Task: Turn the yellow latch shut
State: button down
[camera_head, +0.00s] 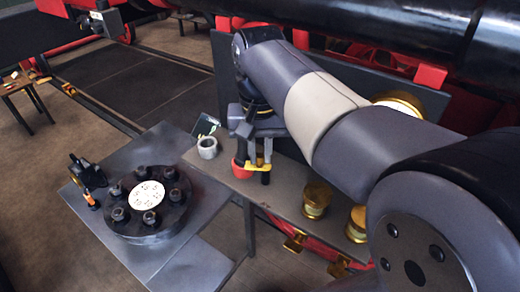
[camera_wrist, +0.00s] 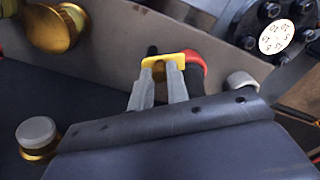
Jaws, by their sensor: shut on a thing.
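The yellow latch (camera_head: 258,167) is a small yellow piece at the end of my gripper in the head view, beside a red round part (camera_head: 241,171). In the wrist view the latch (camera_wrist: 164,57) lies across my fingertips. My gripper (camera_wrist: 160,70) points down at the grey shelf and is shut on the latch. The red part (camera_wrist: 197,56) is just right of the latch in the wrist view. The head view shows my gripper (camera_head: 259,151) from the side, and my wrist hides part of the area behind it.
Brass fittings (camera_head: 317,198) stand on the grey shelf (camera_head: 283,188) to the right. A grey ring (camera_head: 207,147) is close on the left. A black bolted flange with a white dial (camera_head: 147,194) sits on a metal table (camera_head: 178,245). A black tool (camera_head: 88,172) stands beside it.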

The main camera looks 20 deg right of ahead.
aim_at(260, 156)
jog(key=c, duration=1.4)
grip_release()
jog(key=shift+o, duration=0.2)
jog(key=shift+r, duration=0.15)
notch_tip(260, 156, up, 11)
jog(key=shift+f, duration=0.2)
